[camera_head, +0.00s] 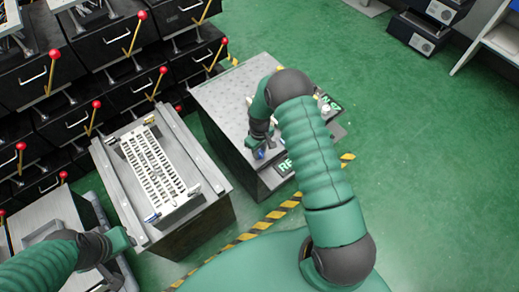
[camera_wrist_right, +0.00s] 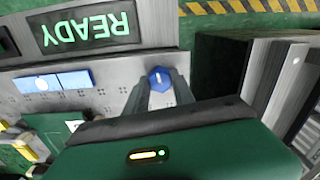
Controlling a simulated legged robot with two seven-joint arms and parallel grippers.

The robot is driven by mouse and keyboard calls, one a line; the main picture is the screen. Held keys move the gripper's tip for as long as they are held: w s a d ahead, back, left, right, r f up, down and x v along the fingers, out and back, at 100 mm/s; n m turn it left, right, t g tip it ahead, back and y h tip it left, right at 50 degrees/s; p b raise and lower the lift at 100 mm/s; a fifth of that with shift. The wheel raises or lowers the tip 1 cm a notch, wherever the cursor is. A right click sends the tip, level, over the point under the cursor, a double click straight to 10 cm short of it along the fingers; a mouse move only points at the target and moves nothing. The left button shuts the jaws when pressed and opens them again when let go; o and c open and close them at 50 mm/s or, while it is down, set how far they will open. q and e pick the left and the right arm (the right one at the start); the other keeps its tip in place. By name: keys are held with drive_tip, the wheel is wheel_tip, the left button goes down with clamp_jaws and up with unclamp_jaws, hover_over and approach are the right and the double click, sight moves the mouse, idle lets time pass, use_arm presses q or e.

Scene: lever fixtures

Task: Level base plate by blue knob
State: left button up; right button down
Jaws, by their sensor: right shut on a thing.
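The blue knob (camera_wrist_right: 159,78) sits between the fingertips of my right gripper (camera_wrist_right: 160,92) in the right wrist view, and the fingers are shut on it. In the head view my right gripper (camera_head: 260,150) is at the front edge of a grey box with a perforated metal top (camera_head: 222,97). A white plate full of slots (camera_head: 152,163) lies on a grey stand to the left. I cannot tell which surface is the base plate, or whether it is level. My left gripper (camera_head: 127,240) is beside the stand's near left corner; its fingers are unclear.
A green-lettered READY display (camera_wrist_right: 85,27) and a blue-and-white switch (camera_wrist_right: 53,82) are near the knob. Black drawer units with red-knobbed levers (camera_head: 97,104) fill the left. Yellow-and-black floor tape (camera_head: 268,220) runs in front. The green floor at right (camera_head: 430,150) is clear.

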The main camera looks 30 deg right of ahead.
drive_tip(key=m, duration=0.2)
drive_tip(key=m+p, duration=0.1)
drive_tip(key=m, duration=0.3)
drive_tip(key=shift+w+r+m, duration=0.15)
drive_tip(key=shift+w+m, duration=0.1)
drive_tip(key=shift+m, duration=0.05)
drive_tip(key=m+p, duration=0.1)
drive_tip(key=m, duration=0.2)
drive_tip(key=shift+w+m, duration=0.1)
drive_tip(key=shift+m, duration=1.7)
drive_tip(key=shift+d+m, duration=0.1)
drive_tip(key=shift+m, duration=0.2)
drive_tip(key=c, duration=1.3)
unclamp_jaws()
drive_tip(key=shift+o, duration=1.1)
drive_tip(key=shift+s, duration=0.2)
